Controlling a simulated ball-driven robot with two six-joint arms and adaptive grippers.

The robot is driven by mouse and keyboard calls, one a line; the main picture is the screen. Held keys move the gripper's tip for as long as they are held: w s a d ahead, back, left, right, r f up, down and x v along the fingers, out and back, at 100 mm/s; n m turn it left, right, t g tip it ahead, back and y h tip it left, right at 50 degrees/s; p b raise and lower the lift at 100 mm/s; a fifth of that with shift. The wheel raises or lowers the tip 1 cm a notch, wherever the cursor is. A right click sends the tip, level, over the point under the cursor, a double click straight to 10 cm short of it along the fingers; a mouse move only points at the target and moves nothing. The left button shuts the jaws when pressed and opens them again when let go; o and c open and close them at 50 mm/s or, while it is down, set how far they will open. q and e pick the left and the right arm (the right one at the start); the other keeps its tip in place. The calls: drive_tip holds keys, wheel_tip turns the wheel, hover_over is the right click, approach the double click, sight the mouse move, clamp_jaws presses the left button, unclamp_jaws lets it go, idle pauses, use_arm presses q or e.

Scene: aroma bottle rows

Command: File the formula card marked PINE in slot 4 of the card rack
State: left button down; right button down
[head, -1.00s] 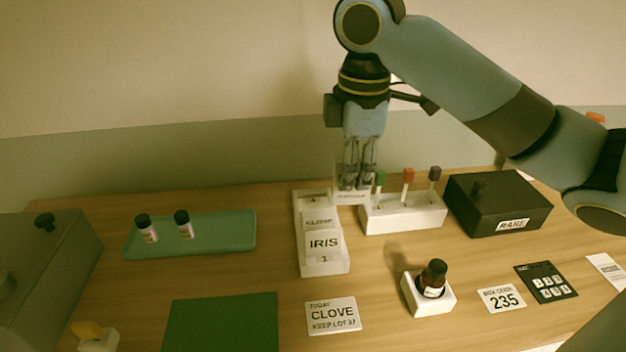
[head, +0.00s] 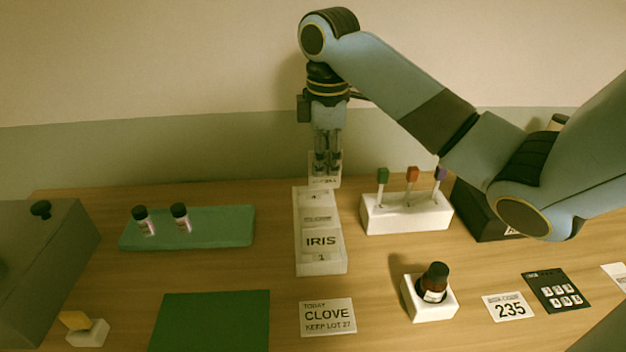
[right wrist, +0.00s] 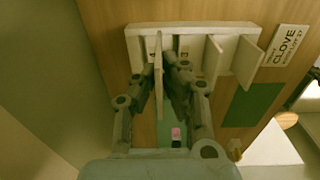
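The white card rack (head: 322,268) stands at mid-table, running away from me. A card marked IRIS (head: 321,242) stands in its front slot, marked 1. Another card (head: 317,219) stands behind it, its word too small to read now. My right gripper (head: 327,170) is above the far end of the rack, shut on a pale upright card (head: 324,183); its lettering is too small to read. In the right wrist view, the held card (right wrist: 158,85) is edge-on between the fingers, over the end of the rack (right wrist: 139,40) away from the standing cards. My left gripper is out of view.
A white block (head: 405,218) with several coloured sticks stands close to the rack's right. A green tray (head: 225,230) with two small bottles lies left. A bottle in a white holder (head: 420,309) and a CLOVE sign (head: 327,317) are in front.

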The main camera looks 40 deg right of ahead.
drive_tip(key=shift+w+d+f+p, duration=0.15)
drive_tip(key=shift+w+f, duration=0.4)
drive_tip(key=shift+f, duration=0.45)
drive_tip(key=shift+w+f+p, duration=0.1)
drive_tip(key=shift+w+f, duration=0.5)
drive_tip(key=shift+f, duration=0.45)
drive_tip(key=shift+w+d+f+p, duration=0.15)
drive_tip(key=shift+w+f, duration=0.4)
drive_tip(key=shift+f, duration=0.45)
drive_tip(key=c, duration=1.5)
unclamp_jaws()
drive_tip(key=shift+f, duration=0.1)
wheel_tip(320, 180, up, 8)
drive_tip(key=b, duration=0.1)
wheel_tip(320, 180, up, 4)
drive_tip(key=p, duration=0.3)
hover_over(313, 180)
drive_tip(key=w+d, duration=0.2)
drive_tip(key=shift+s, duration=0.15)
